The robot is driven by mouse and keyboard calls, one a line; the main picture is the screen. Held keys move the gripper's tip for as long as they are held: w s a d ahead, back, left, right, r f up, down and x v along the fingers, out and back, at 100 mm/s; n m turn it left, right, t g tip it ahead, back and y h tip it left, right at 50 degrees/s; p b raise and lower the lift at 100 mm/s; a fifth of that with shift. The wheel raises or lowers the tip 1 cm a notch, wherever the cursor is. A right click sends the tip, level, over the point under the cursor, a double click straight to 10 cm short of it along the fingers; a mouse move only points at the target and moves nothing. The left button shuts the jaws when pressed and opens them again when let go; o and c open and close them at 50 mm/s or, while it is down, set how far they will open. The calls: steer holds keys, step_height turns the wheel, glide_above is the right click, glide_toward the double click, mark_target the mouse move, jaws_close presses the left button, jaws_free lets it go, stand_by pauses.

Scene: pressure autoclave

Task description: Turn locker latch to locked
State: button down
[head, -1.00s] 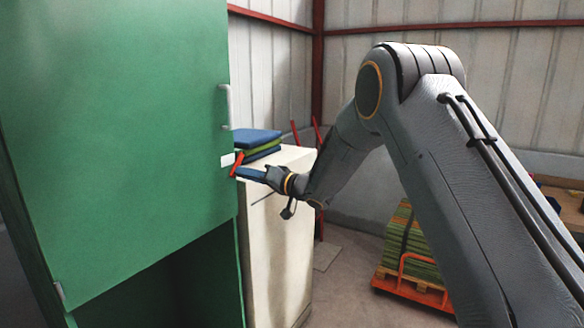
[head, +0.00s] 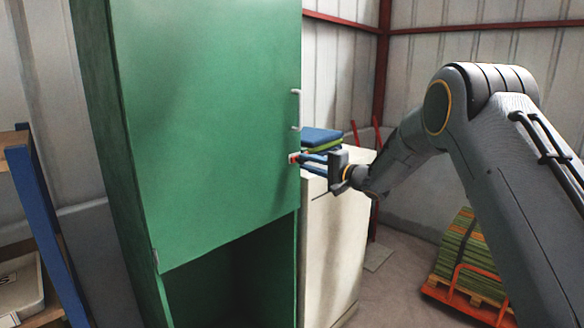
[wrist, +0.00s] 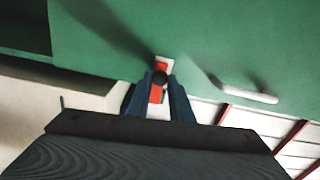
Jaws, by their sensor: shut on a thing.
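The green locker (head: 205,110) stands with its upper door closed. The red latch (head: 293,158) sits at the door's right edge, below the pale door handle (head: 296,108). In the wrist view the red latch (wrist: 156,96), with a dark round pivot, lies on a white plate (wrist: 165,62). It points across the door, roughly at right angles to the handle (wrist: 249,92). My gripper (head: 304,158) reaches in from the right, its blue fingers one above the other. In the wrist view my gripper (wrist: 159,86) is shut on the latch, which its fingers partly hide.
An orange-framed pallet cart (head: 465,285) stands at the right. A blue-legged shelf (head: 45,225) is at the left.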

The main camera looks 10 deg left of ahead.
steer(key=shift+w+d+r+m, duration=0.15)
steer(key=shift+m, duration=0.55)
steer(key=c, duration=1.6)
jaws_free()
steer(key=shift+b+v, duration=1.1)
steer(key=shift+v, duration=2.7)
